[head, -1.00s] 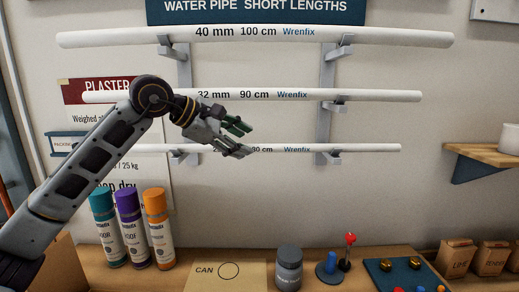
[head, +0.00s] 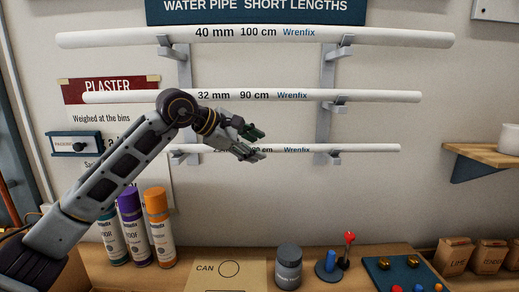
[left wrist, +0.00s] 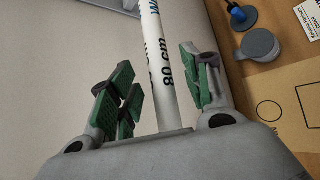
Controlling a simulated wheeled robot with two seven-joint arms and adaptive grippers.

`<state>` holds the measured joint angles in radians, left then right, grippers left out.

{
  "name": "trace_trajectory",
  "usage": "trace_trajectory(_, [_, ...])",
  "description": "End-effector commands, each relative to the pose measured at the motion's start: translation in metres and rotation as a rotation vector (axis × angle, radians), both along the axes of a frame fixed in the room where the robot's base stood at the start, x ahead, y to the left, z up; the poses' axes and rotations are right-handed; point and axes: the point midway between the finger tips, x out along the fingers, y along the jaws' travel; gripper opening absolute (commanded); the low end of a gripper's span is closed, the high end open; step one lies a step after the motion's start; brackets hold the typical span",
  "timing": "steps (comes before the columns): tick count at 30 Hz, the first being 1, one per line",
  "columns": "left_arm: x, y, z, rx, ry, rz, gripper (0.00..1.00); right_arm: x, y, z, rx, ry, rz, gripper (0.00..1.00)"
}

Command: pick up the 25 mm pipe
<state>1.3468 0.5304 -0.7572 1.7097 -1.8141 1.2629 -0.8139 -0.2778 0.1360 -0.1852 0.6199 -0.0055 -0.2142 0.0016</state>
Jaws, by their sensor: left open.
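The 25 mm pipe (head: 350,148) is the lowest and thinnest of three white pipes on wall brackets in the head view. Its label is partly hidden by my left gripper (head: 258,143), which is in front of its middle. In the left wrist view the pipe (left wrist: 158,70), marked "80 cm", runs between the green-padded fingers of my left gripper (left wrist: 165,92). The fingers are open, with a gap on both sides of the pipe. The pipe's near end in that view is hidden behind the gripper body. My right gripper is not in view.
The 32 mm pipe (head: 370,96) lies just above, and the 40 mm pipe (head: 400,38) above that. Brackets (head: 326,125) hold the pipes. Spray cans (head: 160,230), a grey jar (head: 288,265) and a red-topped lever (head: 348,250) stand on the counter below.

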Motion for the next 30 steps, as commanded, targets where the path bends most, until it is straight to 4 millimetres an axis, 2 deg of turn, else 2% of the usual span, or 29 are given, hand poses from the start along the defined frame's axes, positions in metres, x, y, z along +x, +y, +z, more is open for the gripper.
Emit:
trace_trajectory(6, [-0.0003,0.0001,0.0001,0.000,0.000,0.000,0.48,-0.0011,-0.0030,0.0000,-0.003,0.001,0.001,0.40])
trace_trajectory(7, [-0.0003,0.0001,0.0001,0.000,0.000,0.000,0.46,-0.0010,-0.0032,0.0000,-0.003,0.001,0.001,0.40])
trace_trajectory(18, [-0.0002,0.0002,0.0003,0.000,0.000,0.000,0.00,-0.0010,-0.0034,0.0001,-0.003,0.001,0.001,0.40])
trace_trajectory(30, [-0.0003,0.0001,0.0024,-0.002,0.000,0.000,0.00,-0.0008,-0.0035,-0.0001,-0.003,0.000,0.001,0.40])
